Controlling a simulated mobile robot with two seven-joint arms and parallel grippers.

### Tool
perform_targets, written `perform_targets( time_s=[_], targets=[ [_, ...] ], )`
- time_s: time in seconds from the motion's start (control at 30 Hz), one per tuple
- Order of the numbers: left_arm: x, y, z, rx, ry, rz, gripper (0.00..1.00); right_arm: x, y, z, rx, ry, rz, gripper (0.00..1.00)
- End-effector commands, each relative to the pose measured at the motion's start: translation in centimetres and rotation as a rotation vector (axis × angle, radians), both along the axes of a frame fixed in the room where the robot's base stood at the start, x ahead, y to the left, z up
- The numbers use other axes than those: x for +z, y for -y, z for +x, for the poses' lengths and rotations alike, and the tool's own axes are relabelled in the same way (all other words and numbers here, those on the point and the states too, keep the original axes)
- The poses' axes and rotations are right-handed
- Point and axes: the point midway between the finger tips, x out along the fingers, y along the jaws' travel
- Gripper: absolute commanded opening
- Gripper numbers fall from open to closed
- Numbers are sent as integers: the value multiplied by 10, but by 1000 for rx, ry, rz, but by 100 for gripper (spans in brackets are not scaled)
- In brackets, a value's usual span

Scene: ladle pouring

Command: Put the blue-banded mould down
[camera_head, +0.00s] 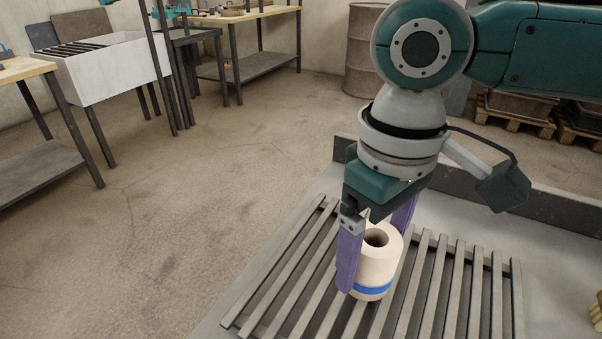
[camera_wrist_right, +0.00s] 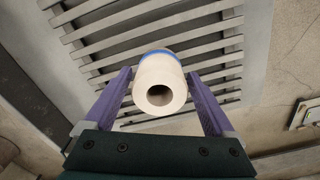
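The mould (camera_head: 376,264) is a cream cylinder with a round hole in its top and a blue band near its foot. It stands upright on the slatted rack (camera_head: 462,290) in the head view. My right gripper (camera_head: 372,250) points down around it, with one purple finger on each side. In the right wrist view the mould (camera_wrist_right: 160,88) lies between the fingers of my right gripper (camera_wrist_right: 160,75), with narrow gaps beside it, so the gripper looks open. The mould hides part of the far finger in the head view. My left gripper is not in view.
The rack lies on a grey table with a raised dark edge (camera_head: 545,185) behind. A yellowish object (camera_head: 596,312) is cut off at the right. Open floor (camera_head: 190,210) lies to the left. A white trough (camera_head: 105,68) and workbenches stand farther off.

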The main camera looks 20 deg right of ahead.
Motion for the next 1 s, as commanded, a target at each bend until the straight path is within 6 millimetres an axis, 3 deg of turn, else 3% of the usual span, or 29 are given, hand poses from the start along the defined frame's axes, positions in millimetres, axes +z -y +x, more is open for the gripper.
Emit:
perform_targets(
  time_s=[0.37, 0.47, 0.8, 1.0],
  targets=[
    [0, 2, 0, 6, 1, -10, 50, 3, 0, 0, 1, 1, -1, 100],
    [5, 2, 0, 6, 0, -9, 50, 17, 0, 1, 0, 2, 1, 100],
    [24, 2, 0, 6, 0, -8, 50, 92, 0, 1, 0, 3, 1, 100],
    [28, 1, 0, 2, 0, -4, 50, 118, 0, 1, 0, 1, 0, 100]
  ],
)
